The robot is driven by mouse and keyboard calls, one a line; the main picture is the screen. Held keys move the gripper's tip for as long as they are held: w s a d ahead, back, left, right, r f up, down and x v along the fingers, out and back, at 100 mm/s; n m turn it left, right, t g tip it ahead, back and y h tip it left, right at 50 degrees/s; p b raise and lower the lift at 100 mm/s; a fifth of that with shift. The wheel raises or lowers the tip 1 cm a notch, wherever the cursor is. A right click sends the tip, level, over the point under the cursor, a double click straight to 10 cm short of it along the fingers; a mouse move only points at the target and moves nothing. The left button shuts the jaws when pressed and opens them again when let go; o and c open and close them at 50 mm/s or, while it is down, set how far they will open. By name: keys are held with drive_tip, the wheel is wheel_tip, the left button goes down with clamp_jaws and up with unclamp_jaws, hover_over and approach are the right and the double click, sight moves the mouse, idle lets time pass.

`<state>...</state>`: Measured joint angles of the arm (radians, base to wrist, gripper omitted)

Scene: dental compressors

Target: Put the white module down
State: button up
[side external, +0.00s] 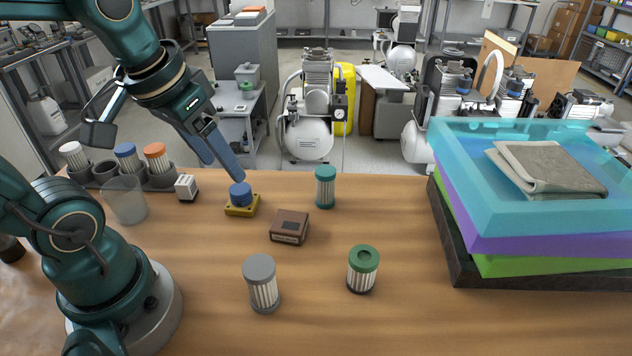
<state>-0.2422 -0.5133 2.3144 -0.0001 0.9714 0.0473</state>
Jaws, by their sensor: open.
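The white module (187,187), a small white block with dark markings on its front, rests on the wooden table at the left, just in front of the grey holder. My gripper (226,171) comes down from the upper left with its two blue fingers apart and nothing seen between them. It is to the right of the white module and apart from it. One fingertip is close to a blue round knob (240,194) on a yellow base (242,209); I cannot tell whether they touch.
A grey holder (107,172) with capped filters and a clear cup (125,199) stand at the left. A brown box (289,226) and teal (325,187), green (363,268) and grey (262,283) filters stand mid-table. Stacked trays (480,222) fill the right. The front right is clear.

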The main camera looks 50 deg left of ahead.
drive_tip(key=s+d, duration=0.1)
drive_tip(key=d+m+t, duration=0.1)
drive_tip(key=d, duration=0.1)
drive_tip(key=s+d+m+h, duration=0.1)
drive_tip(key=shift+s+d+f+t, duration=0.25)
drive_tip(key=shift+s+f+t, duration=0.05)
idle(0.9)
